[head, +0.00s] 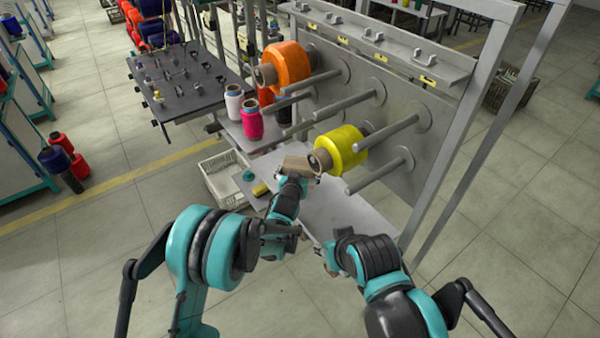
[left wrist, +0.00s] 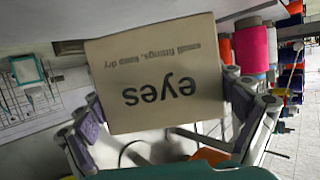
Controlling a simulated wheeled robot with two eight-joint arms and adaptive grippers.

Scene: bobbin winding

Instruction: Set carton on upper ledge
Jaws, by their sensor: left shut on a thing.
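A small brown carton (head: 297,163) is in my left gripper (head: 293,178), above the lower grey shelf of the rack. In the left wrist view the carton (left wrist: 155,75) fills the middle, its printing "eyes" and "small fittings, keep dry" upside down. The fingers of my left gripper (left wrist: 165,112) press on its two sides. A narrow ledge (head: 395,43) with hooks and yellow labels runs along the rack's top, well above the carton. My right gripper (head: 330,257) is low at the shelf's front edge; its fingers are too small to read.
A yellow spool (head: 346,146) on a peg is close right of the carton; bare pegs (head: 378,169) stick out nearby. An orange spool (head: 288,66) hangs higher. Thread cones (head: 251,118) stand on a side shelf. A white crate (head: 222,180) is on the floor. The lower shelf (head: 345,212) has clear room.

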